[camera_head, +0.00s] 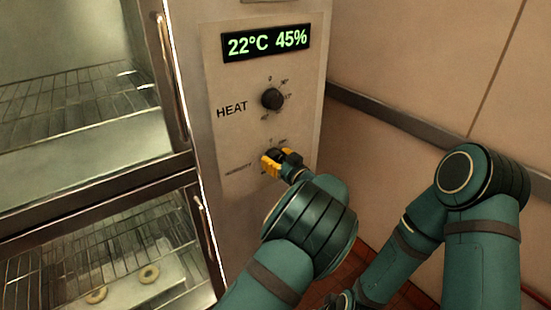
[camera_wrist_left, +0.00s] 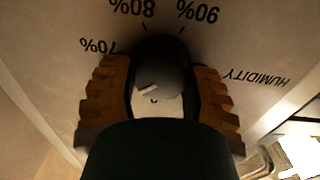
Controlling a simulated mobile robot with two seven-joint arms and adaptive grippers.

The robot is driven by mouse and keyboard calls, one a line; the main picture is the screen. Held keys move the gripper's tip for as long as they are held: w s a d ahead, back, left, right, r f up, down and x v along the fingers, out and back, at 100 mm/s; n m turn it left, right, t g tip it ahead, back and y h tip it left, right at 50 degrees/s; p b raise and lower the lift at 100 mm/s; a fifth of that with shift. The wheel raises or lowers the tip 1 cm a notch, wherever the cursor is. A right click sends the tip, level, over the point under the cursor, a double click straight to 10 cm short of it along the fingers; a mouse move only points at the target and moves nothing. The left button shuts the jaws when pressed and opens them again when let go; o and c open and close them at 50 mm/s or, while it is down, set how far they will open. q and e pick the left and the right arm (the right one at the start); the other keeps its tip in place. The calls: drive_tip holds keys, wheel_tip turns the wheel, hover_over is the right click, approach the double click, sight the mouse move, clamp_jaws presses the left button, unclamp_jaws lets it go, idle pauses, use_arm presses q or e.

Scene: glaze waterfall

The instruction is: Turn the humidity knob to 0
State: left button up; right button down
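The humidity knob (camera_wrist_left: 160,68) is dark, with a white pointer mark, on the pale control panel (camera_head: 225,85). In the wrist view it sits between the two orange fingers of my left gripper (camera_wrist_left: 163,100). The fingers flank it closely; whether both press on it is unclear in the shadow. In the head view my left gripper (camera_head: 283,161) covers most of the knob, beside the faint humidity label (camera_head: 238,168). The display (camera_head: 266,43) reads 22°C and 45%. My right arm hangs at the right; its gripper is not clearly seen.
The dark heat knob (camera_head: 272,99) is just above my left gripper. To the left are glass doors with metal handles (camera_head: 171,75), wire racks (camera_head: 75,95) and ring-shaped items (camera_head: 149,274) on a lower tray. A wall with a rail (camera_head: 400,118) stands at right.

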drive_tip(key=shift+f, duration=0.1)
use_arm(q)
drive_tip(key=shift+a+f+n+b, duration=0.1)
drive_tip(key=shift+n+b, duration=0.9)
drive_tip(key=shift+b, duration=0.15)
drive_tip(key=n+b, duration=0.4)
drive_tip(key=shift+a, duration=0.1)
drive_tip(key=n+b, duration=0.2)
drive_tip(key=b, duration=0.1)
drive_tip(key=shift+s+n, duration=0.1)
drive_tip(key=shift+n, duration=0.3)
drive_tip(key=shift+n+b, duration=0.55)
drive_tip(key=shift+n, duration=0.15)
use_arm(e)
wheel_tip(320, 180, down, 10)
drive_tip(key=s, duration=0.1)
drive_tip(key=shift+a, duration=0.15)
drive_tip(key=shift+s+f, duration=0.1)
use_arm(q)
drive_tip(key=o, duration=1.2)
drive_tip(key=shift+a, duration=0.1)
